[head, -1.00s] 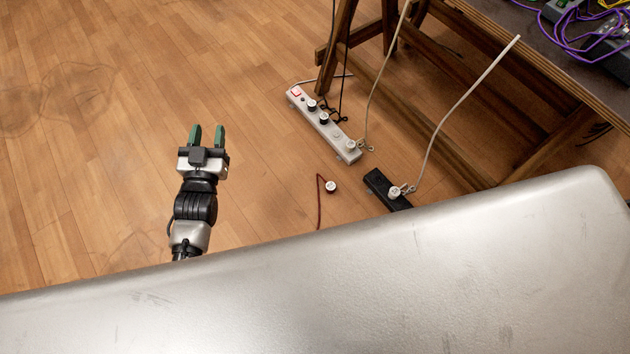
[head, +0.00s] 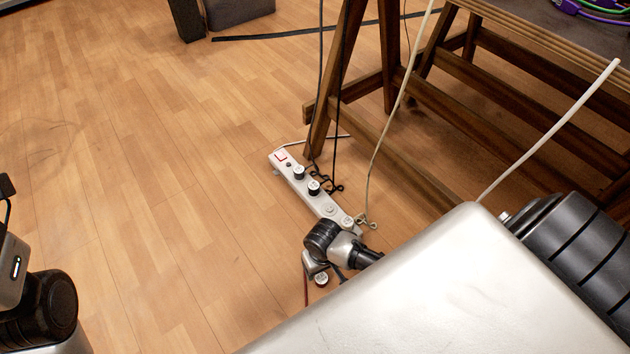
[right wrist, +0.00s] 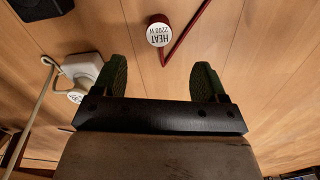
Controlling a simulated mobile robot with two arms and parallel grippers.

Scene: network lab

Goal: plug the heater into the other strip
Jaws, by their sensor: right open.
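The heater plug (right wrist: 158,31), round and white with "HEAT 2200 W" on its face, lies on the floor with a red cord. It also shows in the head view (head: 321,280), beside my right wrist. My right gripper (right wrist: 160,80) is open and empty, the plug lying just beyond and between its green fingertips. The white power strip (head: 305,189) holds two black plugs and, at its near end, a white plug. That end shows left in the wrist view (right wrist: 86,68). A black strip (right wrist: 42,8) shows partly at the wrist view's top left; I cannot make it out in the head view.
A wooden trestle table (head: 440,185) stands at the right with cords hanging by it. A pale cord (head: 550,130) slants down behind my silver body. A dark cable (head: 290,33) lies at the back. The floor at left is open.

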